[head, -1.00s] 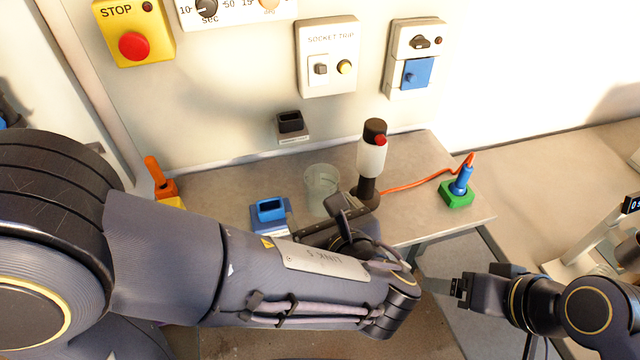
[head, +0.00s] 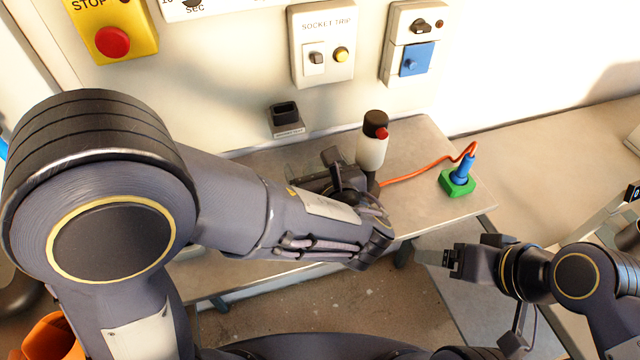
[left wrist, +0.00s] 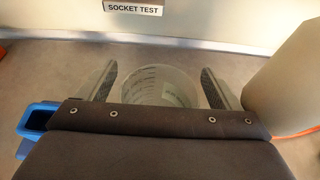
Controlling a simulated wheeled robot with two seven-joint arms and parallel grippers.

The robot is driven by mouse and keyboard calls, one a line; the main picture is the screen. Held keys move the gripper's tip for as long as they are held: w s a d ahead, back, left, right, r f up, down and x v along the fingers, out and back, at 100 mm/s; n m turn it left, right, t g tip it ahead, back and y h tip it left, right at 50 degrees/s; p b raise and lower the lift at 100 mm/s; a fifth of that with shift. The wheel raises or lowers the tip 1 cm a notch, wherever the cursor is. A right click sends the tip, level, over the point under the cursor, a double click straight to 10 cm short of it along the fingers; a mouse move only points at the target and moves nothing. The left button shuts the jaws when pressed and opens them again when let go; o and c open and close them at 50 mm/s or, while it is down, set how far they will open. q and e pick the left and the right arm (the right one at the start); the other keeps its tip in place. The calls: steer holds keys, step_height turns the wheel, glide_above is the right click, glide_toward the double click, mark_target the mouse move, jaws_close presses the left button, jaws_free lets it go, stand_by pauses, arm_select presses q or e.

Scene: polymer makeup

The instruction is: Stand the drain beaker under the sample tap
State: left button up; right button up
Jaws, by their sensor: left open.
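The clear beaker (left wrist: 160,88) stands on the bench in the left wrist view, with dark markings on its wall. My left gripper (left wrist: 160,85) is open, with one finger on each side of the beaker; I cannot tell whether either touches it. In the head view the left gripper (head: 312,176) is over the bench and hides most of the beaker.
A green block (head: 457,183) with a blue plug and orange cable sits at the bench's right. A blue holder (left wrist: 38,120) is left of the left gripper. A black socket (head: 286,113) is on the wall behind.

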arm_select(q)
steer(key=c, duration=1.1)
steer(key=shift+o, duration=0.2)
steer(key=shift+r, duration=0.1)
steer(key=shift+r, duration=0.25)
steer(key=s+d+r, duration=0.2)
steer(key=s+r, duration=0.4)
steer(key=s+d+r, duration=0.2)
steer(key=s+r, duration=0.4)
steer(key=s, duration=0.1)
steer(key=shift+s+d+r, duration=0.15)
steer(key=shift+s+d, duration=0.15)
